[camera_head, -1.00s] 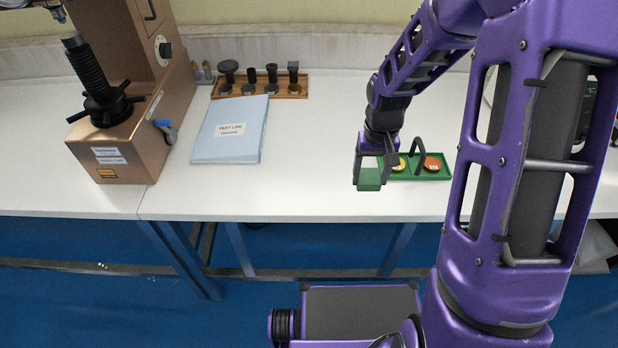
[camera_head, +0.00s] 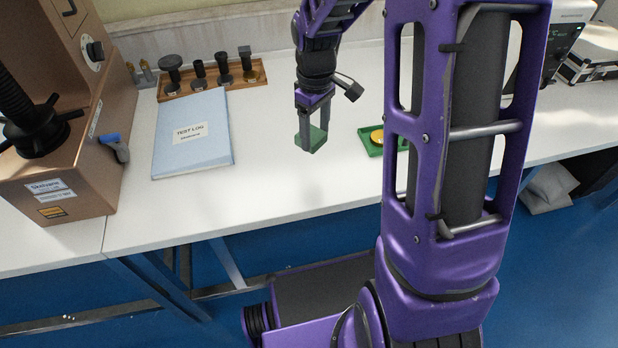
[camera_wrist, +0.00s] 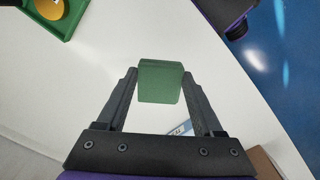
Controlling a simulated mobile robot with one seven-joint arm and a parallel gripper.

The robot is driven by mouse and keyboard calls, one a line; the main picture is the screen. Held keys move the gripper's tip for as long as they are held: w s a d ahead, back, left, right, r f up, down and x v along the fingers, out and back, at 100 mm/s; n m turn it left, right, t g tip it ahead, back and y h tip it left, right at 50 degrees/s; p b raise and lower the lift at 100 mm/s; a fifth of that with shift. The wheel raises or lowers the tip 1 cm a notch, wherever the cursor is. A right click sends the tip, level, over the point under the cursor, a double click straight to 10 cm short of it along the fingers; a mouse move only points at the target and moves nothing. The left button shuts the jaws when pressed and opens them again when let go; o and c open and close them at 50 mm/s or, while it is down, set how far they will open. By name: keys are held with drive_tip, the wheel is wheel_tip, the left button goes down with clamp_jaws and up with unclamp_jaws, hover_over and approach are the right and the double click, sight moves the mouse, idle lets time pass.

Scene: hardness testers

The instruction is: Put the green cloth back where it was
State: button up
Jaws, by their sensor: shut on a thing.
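The green cloth (camera_head: 316,140) is a small folded block. My gripper (camera_head: 311,128) is shut on it and holds it over the white table, between the blue test log folder and the green tray. In the wrist view, the cloth (camera_wrist: 161,83) sits between the two dark fingers of my gripper (camera_wrist: 160,90). I cannot tell exactly how high it is above the table.
The green tray (camera_head: 367,140) with a yellow disc (camera_head: 377,136) is right of my gripper, partly hidden by my arm. The blue folder (camera_head: 190,155) lies to the left. A wooden rack (camera_head: 212,88) with dark parts stands behind. A copper-coloured tester (camera_head: 70,120) stands far left. Clear table lies around the cloth.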

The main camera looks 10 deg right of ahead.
drive_tip(key=shift+n, duration=0.4)
drive_tip(key=shift+s+f+b, duration=0.1)
drive_tip(key=shift+f+b, duration=0.1)
drive_tip(key=shift+b, duration=0.1)
drive_tip(key=shift+n, duration=0.3)
wheel_tip(320, 180, down, 9)
drive_tip(key=shift+f+b, duration=0.15)
drive_tip(key=shift+b, duration=0.65)
drive_tip(key=shift+f, duration=0.25)
drive_tip(key=o, duration=1.4)
drive_tip(key=shift+r, duration=0.1)
drive_tip(key=shift+o, duration=0.2)
wheel_tip(320, 180, up, 12)
drive_tip(key=shift+r+p, duration=0.2)
drive_tip(key=shift+p, duration=0.85)
